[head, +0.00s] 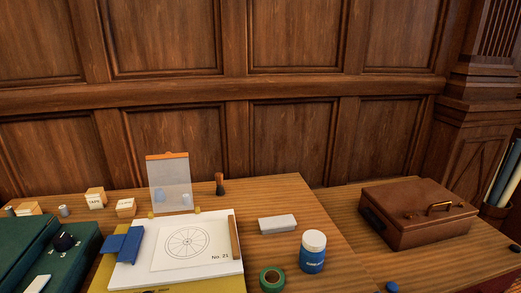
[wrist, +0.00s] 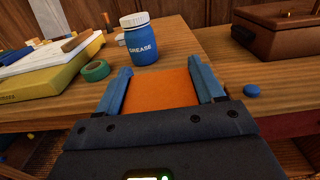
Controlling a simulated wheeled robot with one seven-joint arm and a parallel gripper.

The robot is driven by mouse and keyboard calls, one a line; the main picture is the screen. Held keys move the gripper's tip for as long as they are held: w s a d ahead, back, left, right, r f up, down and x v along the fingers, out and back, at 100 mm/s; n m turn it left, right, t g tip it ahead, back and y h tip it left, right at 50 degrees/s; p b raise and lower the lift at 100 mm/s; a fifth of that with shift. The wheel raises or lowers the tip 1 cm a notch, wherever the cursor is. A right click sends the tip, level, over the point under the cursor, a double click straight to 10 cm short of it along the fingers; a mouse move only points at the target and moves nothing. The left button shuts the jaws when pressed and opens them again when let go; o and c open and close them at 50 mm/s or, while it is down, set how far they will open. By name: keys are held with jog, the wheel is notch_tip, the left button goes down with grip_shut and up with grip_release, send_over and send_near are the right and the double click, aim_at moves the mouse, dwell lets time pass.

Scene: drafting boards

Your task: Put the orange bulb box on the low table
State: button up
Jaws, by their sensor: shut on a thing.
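My gripper (wrist: 163,76) is shut on the orange bulb box (wrist: 161,92), which sits between the two blue fingers in the wrist view. Only a plain orange face of the box shows; the rest is hidden by the gripper. The box is in front of the grease jar, and I cannot tell its height above the wood. Neither gripper nor box shows in the head view. A wooden table (head: 345,218) at the right adjoins the main desk (head: 292,193) and looks slightly lower; I cannot tell for sure that it is the low table.
The right table bears a brown case (head: 415,216) and a small blue disc (wrist: 252,91); its middle is bare. The desk holds a grease jar (head: 313,254), green tape roll (head: 272,279), white block (head: 277,224), drawing pad (head: 220,270) and a clear panel (head: 170,185).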

jog(key=shift+d+f+m+h, duration=0.1)
jog(key=shift+f+m+h, duration=0.5)
jog(key=shift+h, duration=0.4)
jog(key=shift+d+f+h, duration=0.1)
jog(key=shift+d+h, duration=0.1)
jog(key=shift+h, duration=0.1)
jog(key=shift+d+f+m+h, duration=0.15)
jog(key=shift+f+m+h, duration=0.3)
jog(key=shift+m+h, duration=0.15)
jog(key=shift+f, duration=0.1)
